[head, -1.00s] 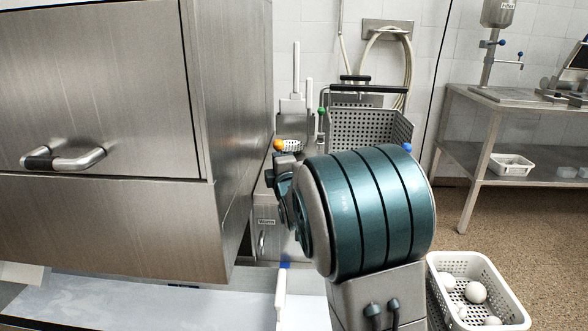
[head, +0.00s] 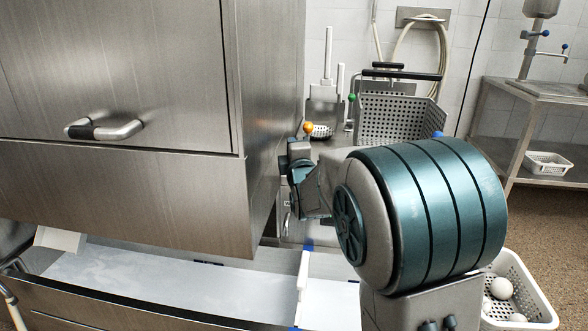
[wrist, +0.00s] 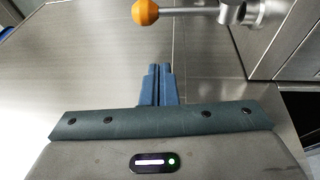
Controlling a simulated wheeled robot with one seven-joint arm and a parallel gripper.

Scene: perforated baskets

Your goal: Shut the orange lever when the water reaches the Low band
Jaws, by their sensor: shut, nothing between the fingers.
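The orange lever knob (wrist: 145,12) is a faceted ball on a metal rod at the top of the wrist view. The rod runs right to a metal joint (wrist: 235,12). My gripper (wrist: 160,70) is shut and empty below the rod, with a gap between them in the picture. In the head view the orange knob (head: 308,128) shows just above my wrist; my fingertips cannot be made out there. A pale, flat surface (head: 170,275), possibly water, lies in the steel trough under the large steel housing. I cannot make out a marked Low band or a water level.
A large steel housing (head: 120,190) with a bar handle fills the left. A grey perforated basket (head: 400,115) stands behind my arm, near green (head: 351,98) and blue (head: 438,135) knobs. A white perforated basket (head: 535,285) with white balls is at lower right.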

